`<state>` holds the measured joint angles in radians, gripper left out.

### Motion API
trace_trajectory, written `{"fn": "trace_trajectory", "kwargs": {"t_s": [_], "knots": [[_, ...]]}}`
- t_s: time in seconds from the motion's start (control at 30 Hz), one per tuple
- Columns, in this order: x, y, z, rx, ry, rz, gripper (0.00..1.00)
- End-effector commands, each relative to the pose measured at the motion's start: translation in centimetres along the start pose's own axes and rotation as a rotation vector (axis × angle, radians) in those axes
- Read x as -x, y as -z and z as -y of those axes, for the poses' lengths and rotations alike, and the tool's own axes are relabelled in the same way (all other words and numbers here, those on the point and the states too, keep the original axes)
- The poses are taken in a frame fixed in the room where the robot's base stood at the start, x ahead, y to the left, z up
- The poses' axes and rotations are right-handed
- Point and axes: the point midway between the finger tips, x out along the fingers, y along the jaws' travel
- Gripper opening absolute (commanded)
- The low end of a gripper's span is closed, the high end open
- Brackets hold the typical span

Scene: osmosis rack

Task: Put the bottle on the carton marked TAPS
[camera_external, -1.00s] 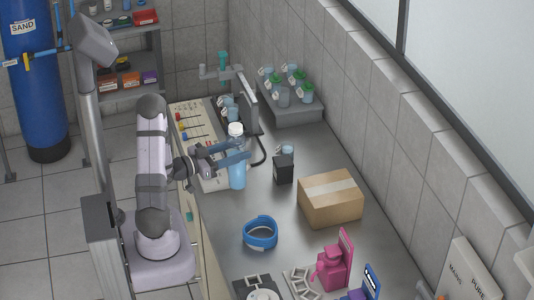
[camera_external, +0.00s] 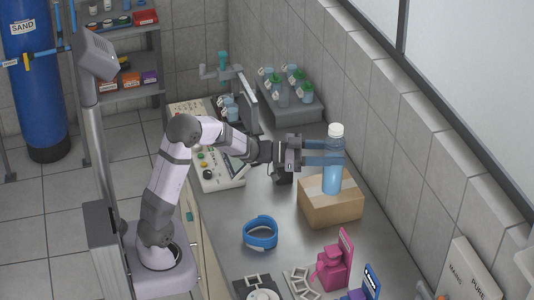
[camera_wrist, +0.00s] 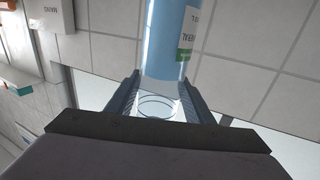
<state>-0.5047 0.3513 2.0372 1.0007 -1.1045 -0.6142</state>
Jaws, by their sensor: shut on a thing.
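The blue bottle (camera_external: 332,178) with a white cap is upright over the cardboard carton (camera_external: 345,212). My gripper (camera_external: 335,153) is shut on the bottle's upper part, its fingers on either side. In the wrist view the bottle (camera_wrist: 168,40), with part of a label, stands between the fingers of my gripper (camera_wrist: 160,105). The bottle's base appears at the carton's top; I cannot tell whether it touches. No TAPS marking is readable on the carton's visible sides.
A black box (camera_external: 281,176) stands behind my wrist. A blue ring-shaped strap (camera_external: 260,232) lies on the bench in front. Pink (camera_external: 333,268) and purple stands are at the front right. A grey rack (camera_external: 292,110) with several cups is at the back. Bare bench lies left of the carton.

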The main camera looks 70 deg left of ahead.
Motion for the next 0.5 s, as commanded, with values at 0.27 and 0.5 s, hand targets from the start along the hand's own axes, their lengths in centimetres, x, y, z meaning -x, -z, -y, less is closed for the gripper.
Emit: {"fn": "trace_trajectory", "kwargs": {"t_s": [0.27,0.5], "knots": [[-1.6,3.6,7.7,-0.002,0.206,-0.004,0.14],[-1.2,1.9,11.4,0.001,0.331,0.0,0.14]]}}
